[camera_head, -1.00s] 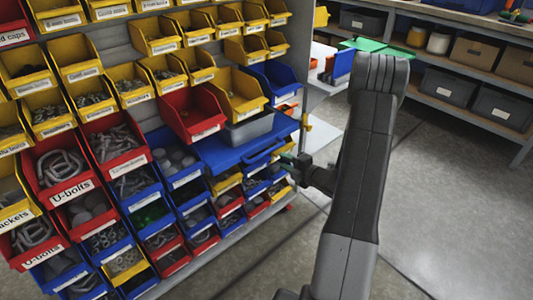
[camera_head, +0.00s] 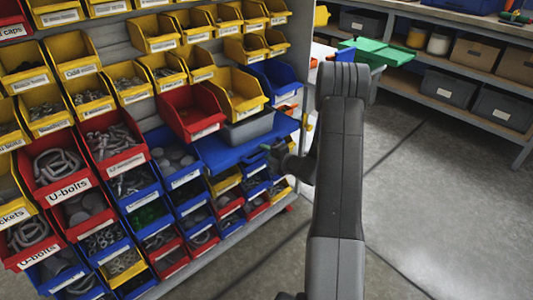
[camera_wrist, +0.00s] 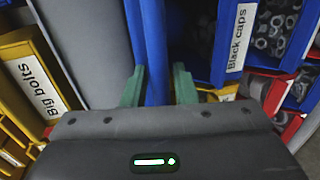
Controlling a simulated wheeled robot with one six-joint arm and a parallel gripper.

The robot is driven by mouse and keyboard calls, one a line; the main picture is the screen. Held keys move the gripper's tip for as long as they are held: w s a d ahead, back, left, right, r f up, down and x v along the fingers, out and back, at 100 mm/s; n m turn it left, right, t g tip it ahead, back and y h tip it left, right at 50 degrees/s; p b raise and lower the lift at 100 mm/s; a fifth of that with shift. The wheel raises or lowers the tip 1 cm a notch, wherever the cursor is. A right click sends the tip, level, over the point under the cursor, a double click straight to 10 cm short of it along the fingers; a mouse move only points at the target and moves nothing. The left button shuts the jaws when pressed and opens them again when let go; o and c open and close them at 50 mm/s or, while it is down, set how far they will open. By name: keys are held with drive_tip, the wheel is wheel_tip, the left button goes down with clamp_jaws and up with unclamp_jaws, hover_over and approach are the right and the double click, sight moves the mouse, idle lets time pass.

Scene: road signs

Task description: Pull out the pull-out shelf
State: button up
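In the wrist view my gripper's two green fingers (camera_wrist: 159,86) stand on either side of a blue upright strip, likely the handle (camera_wrist: 153,45). The gap between strip and fingers is too small to tell whether they press on it.
The rack's yellow, red and blue bins (camera_head: 140,150) fill the left, just below and beside the shelf. A shelving unit (camera_head: 450,60) with grey and brown boxes stands at the back right. The grey floor (camera_head: 440,210) at the right is clear.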

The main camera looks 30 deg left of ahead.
clamp_jaws()
drive_tip(key=shift+d, duration=0.15)
drive_tip(key=f+p+v, duration=0.3)
drive_tip(key=f+v, duration=0.1)
drive_tip(key=v, duration=1.6)
drive_tip(key=shift+s+d, duration=0.35)
drive_tip(key=shift+d, duration=0.25)
drive_tip(key=shift+f, duration=0.1)
drive_tip(key=shift+o, duration=1.2)
unclamp_jaws()
drive_tip(key=p+v, duration=0.2)
drive_tip(key=v, duration=1.1)
drive_tip(key=shift+d, duration=0.4)
